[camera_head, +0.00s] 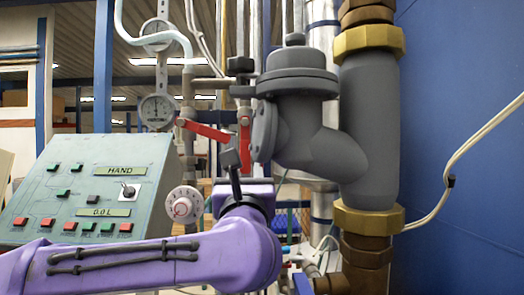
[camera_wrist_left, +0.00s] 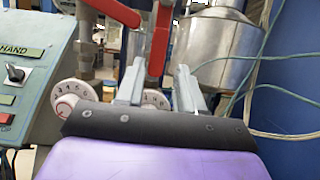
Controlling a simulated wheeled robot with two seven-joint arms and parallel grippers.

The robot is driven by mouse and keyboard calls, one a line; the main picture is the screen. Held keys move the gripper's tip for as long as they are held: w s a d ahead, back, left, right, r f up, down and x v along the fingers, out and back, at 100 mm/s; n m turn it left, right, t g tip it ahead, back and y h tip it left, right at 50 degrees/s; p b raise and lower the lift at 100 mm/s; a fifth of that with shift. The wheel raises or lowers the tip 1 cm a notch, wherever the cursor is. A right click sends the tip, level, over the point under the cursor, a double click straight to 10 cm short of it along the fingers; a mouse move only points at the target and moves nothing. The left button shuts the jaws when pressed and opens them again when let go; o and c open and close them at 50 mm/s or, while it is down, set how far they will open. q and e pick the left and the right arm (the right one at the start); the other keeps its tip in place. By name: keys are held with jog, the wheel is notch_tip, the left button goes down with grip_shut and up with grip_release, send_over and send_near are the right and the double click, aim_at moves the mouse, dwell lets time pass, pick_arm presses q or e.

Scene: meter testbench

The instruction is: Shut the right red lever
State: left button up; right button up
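The right red lever (camera_head: 244,146) hangs straight down from its valve, left of the large grey pipe body in the head view. The left red lever (camera_head: 203,131) slants down to the right from its own valve. My left gripper (camera_head: 233,153) points up at the lower part of the right lever and partly overlaps it. In the left wrist view the gripper's fingers (camera_wrist_left: 158,82) stand apart, and the right red lever (camera_wrist_left: 158,45) appears in the gap between them. I cannot tell whether they touch it. The left red lever (camera_wrist_left: 113,10) shows at the top. My right gripper is not in view.
A control panel (camera_head: 92,182) with buttons stands at the left. A white numbered dial (camera_head: 183,206) is just left of my wrist. The thick grey pipe (camera_head: 368,130) and a blue wall (camera_head: 460,170) close off the right side. A loose pale cable (camera_head: 455,165) hangs there.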

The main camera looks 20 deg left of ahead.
aim_at(245, 149)
pick_arm(q)
jog(key=w+a+r+p, duration=0.1)
jog(key=w+r+p, duration=0.1)
jog(key=w+r, duration=0.1)
jog(key=shift+a+p, duration=0.4)
jog(key=x, duration=0.1)
jog(key=p+x, duration=0.1)
jog(key=x, duration=0.1)
jog(key=p+x, duration=0.1)
jog(key=x, duration=0.1)
jog(key=shift+w+f, duration=0.3)
jog(key=shift+w+a+r, duration=0.15)
jog(key=shift+w+a, duration=0.1)
jog(key=shift+w, duration=0.1)
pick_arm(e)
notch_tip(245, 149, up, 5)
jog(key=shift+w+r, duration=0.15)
pick_arm(q)
grip_shut()
